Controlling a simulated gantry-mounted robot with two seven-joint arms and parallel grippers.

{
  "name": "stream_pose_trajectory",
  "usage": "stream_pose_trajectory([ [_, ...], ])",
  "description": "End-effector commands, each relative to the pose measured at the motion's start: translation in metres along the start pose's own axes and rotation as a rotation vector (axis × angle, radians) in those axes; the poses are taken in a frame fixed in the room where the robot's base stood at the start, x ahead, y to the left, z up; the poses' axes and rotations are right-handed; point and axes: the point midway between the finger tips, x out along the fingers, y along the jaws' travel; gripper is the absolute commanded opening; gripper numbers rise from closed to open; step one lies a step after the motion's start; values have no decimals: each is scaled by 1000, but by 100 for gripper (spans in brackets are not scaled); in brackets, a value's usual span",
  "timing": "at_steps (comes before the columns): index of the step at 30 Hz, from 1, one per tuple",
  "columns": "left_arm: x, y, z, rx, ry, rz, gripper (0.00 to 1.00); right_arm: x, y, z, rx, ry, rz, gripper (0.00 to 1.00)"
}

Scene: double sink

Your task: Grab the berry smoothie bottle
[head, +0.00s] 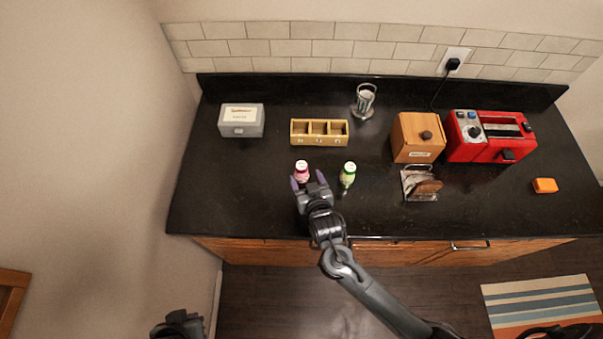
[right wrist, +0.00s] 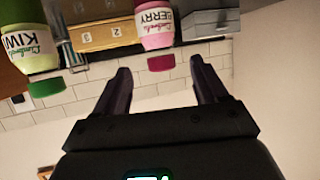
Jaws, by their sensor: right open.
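A yellow three-compartment box (head: 319,143) stands behind the bottles, with a grey box (head: 241,131) to its left. A wooden box (head: 418,150), a red toaster (head: 488,150) and a toast rack (head: 410,196) are to the right.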

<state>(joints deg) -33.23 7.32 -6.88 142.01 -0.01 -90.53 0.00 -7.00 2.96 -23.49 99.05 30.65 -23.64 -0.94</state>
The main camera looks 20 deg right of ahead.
Motion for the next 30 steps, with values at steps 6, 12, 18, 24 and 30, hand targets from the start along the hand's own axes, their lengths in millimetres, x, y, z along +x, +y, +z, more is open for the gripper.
stream_pose_trajectory([
  [6, -1, 0, 0, -1, 1, 0, 0, 12, 0, -1, 1, 0, 0, 72],
  [12, -6, 1, -2, -5, 2, 4, 0, 32, 0, -4, -1, 0, -1, 72],
  [18, -7, 3, -3, -13, 4, 9, 0, 54, -1, -3, 0, -1, 0, 72],
  [24, -7, 3, -3, -13, 4, 10, 0, 62, -1, -3, 1, -1, -1, 72],
  [30, -7, 2, -3, -10, 4, 8, 0, 62, -1, -3, 1, -1, -1, 69],
])
